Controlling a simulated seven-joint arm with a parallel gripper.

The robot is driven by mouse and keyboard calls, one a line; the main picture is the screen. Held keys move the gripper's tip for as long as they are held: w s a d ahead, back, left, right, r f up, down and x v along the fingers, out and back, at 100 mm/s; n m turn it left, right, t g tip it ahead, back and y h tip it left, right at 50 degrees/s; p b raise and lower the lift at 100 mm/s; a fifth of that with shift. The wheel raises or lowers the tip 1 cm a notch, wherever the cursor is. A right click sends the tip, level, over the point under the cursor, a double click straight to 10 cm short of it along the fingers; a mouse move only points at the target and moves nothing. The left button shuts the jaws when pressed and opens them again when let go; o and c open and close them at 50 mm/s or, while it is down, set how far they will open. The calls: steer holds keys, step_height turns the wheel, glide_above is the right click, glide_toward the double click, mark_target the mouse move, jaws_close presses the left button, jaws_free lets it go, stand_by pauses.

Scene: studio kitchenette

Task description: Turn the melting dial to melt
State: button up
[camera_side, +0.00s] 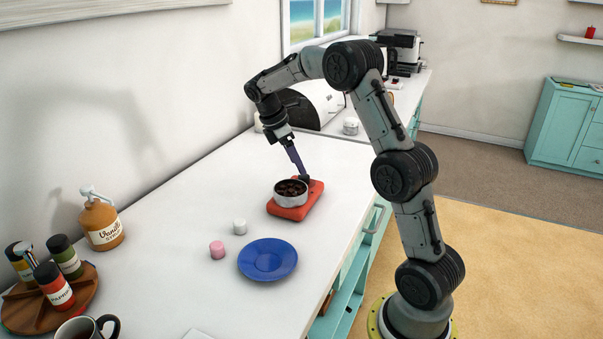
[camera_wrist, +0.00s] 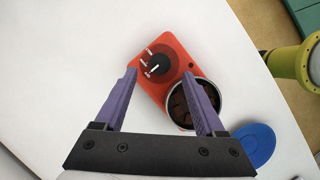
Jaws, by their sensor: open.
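The red melting station (camera_side: 288,207) stands on the white counter with a round metal pot (camera_side: 291,192) of dark brown chunks on it. In the wrist view, its black dial (camera_wrist: 159,68) sits on the red body (camera_wrist: 165,45) beside the pot (camera_wrist: 208,109). The dial's white mark points down-left toward the lowest of the small white labels, which are too small to read surely. My gripper (camera_wrist: 160,73) is open, its two purple fingers on either side of the dial. In the side view, my gripper (camera_side: 301,175) is low over the station's far end. Contact with the dial cannot be told.
A syrup bottle (camera_side: 101,222), a wooden spice tray (camera_side: 40,312) and a mug (camera_side: 86,329) are at left. Counter left of the station is clear.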

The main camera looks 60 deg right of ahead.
mark_target(304, 179)
steer(key=shift+x, duration=2.4)
jaws_close()
